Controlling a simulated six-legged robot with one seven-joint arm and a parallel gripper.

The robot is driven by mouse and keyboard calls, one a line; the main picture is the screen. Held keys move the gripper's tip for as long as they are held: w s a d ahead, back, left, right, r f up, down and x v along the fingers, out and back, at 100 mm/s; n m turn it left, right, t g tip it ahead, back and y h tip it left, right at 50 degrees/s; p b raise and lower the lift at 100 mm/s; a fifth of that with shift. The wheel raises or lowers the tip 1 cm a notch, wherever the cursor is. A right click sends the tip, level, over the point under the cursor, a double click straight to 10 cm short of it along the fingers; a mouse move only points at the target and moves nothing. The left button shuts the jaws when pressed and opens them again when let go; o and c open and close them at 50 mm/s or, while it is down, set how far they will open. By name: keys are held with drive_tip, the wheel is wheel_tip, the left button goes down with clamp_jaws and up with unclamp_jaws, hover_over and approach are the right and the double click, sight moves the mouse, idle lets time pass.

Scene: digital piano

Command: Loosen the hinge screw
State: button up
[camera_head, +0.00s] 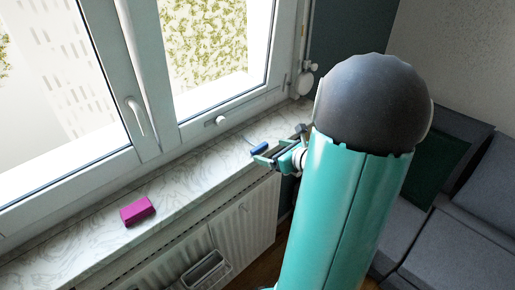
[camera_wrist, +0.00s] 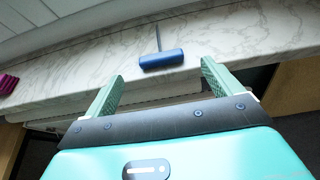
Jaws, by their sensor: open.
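A screwdriver with a blue handle (camera_wrist: 162,59) and a thin metal shaft (camera_wrist: 158,37) lies on the marble windowsill, its shaft pointing away from my gripper in the wrist view. In the head view its blue handle (camera_head: 259,148) shows beside my gripper (camera_head: 278,145). My gripper (camera_wrist: 160,72) is open and empty, its two green fingers apart with the handle just beyond and between their tips. I see no contact with the handle. I cannot make out the hinge screw in either view.
A magenta block (camera_head: 138,211) lies on the marble sill (camera_head: 75,243) to the left. White window frames with a handle (camera_head: 137,116) stand behind it. A radiator (camera_head: 240,225) is below the sill; a grey sofa (camera_head: 440,250) is at right. The sill between block and screwdriver is clear.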

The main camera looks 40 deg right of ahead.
sight(261, 147)
drive_tip(key=x, duration=0.5)
drive_tip(key=shift+w, duration=0.15)
drive_tip(key=shift+r, duration=0.1)
drive_tip(key=c, duration=1.1)
